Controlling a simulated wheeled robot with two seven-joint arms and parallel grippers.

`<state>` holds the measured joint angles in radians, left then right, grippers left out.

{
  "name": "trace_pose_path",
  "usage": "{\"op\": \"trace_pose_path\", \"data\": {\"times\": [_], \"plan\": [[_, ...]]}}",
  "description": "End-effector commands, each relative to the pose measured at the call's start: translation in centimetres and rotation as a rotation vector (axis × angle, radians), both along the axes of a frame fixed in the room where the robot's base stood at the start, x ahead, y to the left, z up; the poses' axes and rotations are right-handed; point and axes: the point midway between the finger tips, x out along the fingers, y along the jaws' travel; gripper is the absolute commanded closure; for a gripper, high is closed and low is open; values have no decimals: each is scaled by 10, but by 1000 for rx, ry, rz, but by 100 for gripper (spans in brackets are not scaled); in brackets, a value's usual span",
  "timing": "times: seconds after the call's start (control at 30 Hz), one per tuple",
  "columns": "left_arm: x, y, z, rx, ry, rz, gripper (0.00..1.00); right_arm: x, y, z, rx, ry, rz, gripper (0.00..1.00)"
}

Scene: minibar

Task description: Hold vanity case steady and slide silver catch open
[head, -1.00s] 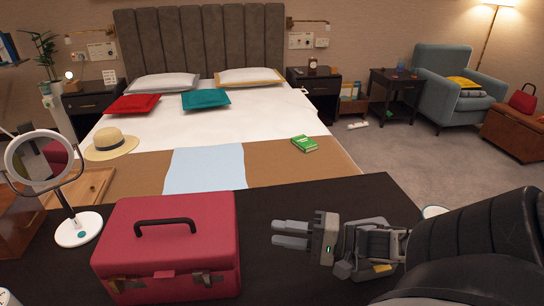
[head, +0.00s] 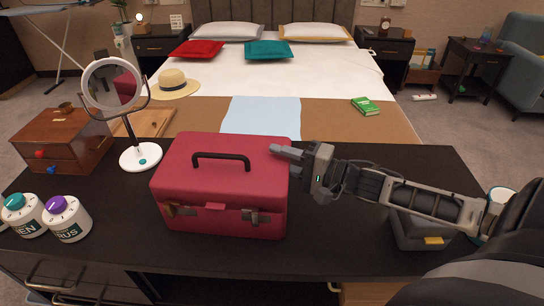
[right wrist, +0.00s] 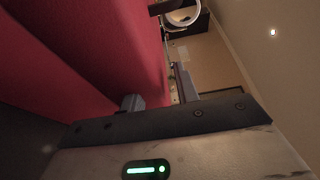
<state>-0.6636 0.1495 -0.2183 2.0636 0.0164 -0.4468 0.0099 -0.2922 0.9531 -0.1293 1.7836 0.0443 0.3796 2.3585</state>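The red vanity case (head: 225,145) stands closed on the dark bench, with a black handle (head: 220,157) on its lid. Its front has a left catch (head: 180,210) and a silver right catch (head: 256,217); whether either is undone is too small to tell. My right gripper (head: 282,151) is at the case's upper right edge. In the right wrist view its two fingers (right wrist: 160,92) are apart, close to the red case wall (right wrist: 85,50); I cannot tell whether they touch it. My left gripper is out of view.
A round mirror (head: 140,157) stands left of the case, near a wooden drawer box (head: 62,140) and two white jars (head: 68,220). A dark grey object (head: 415,232) sits under my right forearm. The bench (head: 330,235) is clear just right of the case.

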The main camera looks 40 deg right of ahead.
Motion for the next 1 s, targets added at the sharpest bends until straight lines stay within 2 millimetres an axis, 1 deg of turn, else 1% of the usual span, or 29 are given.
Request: {"op": "trace_pose_path", "data": {"times": [0.03, 0.2, 0.33, 0.57, 0.6, 0.7, 1.0], "plan": [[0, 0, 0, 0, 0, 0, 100, 7, 3, 1, 1, -3, -1, 69], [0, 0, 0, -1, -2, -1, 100, 18, 10, 0, 0, 0, -1, 69], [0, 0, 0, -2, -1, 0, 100, 21, 13, 0, -1, 1, -1, 69], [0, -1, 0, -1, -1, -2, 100, 22, 13, -1, -1, 1, -1, 69], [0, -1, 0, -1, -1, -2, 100, 22, 13, -1, -1, 1, 0, 75], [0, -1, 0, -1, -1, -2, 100, 22, 13, -1, -1, 1, 0, 100], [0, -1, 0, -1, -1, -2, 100, 21, 12, 0, -1, 1, 0, 100]]}}
